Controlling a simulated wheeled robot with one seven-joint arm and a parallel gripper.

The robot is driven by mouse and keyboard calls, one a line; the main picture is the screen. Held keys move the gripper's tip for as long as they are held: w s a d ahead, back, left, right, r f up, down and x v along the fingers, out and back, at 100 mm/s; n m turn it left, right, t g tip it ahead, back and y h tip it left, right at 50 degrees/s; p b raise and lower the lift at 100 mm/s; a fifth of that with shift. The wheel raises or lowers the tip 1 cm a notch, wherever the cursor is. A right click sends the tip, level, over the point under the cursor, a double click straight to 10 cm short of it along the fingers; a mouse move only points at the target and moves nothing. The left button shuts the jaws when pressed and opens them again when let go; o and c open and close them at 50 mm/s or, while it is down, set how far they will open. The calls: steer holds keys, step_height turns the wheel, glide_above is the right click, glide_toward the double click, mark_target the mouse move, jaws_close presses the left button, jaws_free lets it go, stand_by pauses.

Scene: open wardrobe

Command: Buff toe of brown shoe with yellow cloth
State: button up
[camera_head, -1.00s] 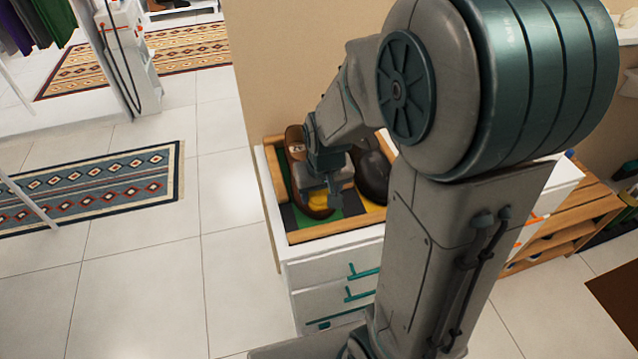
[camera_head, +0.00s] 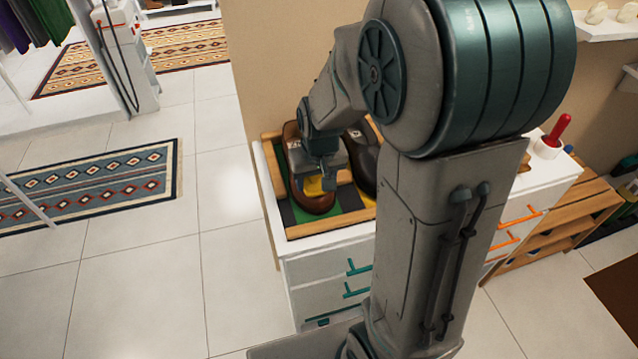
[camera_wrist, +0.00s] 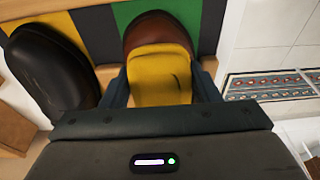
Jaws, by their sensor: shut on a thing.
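The brown shoe (camera_head: 317,203) stands on the checkered mat in the wooden-edged tray, on top of the white drawer cabinet. In the wrist view its rounded brown end (camera_wrist: 155,28) shows just beyond the yellow cloth (camera_wrist: 160,75). My gripper (camera_wrist: 162,92) is shut on the yellow cloth, one finger on each side of it. The cloth lies over or against the shoe's end; I cannot tell how firmly it touches. In the head view my gripper (camera_head: 322,180) is above the shoe, and a little yellow (camera_head: 312,187) shows beneath it.
A black shoe (camera_wrist: 55,65) stands close beside the brown one; it is partly behind my arm in the head view (camera_head: 364,165). The tray's wooden rim (camera_head: 272,170) surrounds the mat. A red-handled item (camera_head: 556,135) stands on the cabinet's right part. Open tiled floor lies left.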

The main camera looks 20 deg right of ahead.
steer(key=shift+w+r+p, duration=0.2)
steer(key=shift+w+r, duration=0.05)
steer(key=shift+w, duration=0.75)
steer(key=shift+w+r+p, duration=0.15)
steer(key=shift+w+r, duration=0.1)
steer(key=shift+w, duration=0.75)
steer(key=shift+r+p, duration=0.4)
steer(key=shift+r, duration=0.1)
steer(key=shift+p+v, duration=1.55)
steer(key=shift+v, duration=0.9)
steer(key=shift+s, duration=0.1)
steer(key=shift+p+v, duration=0.95)
steer(key=shift+v, duration=0.6)
steer(key=shift+f, duration=0.15)
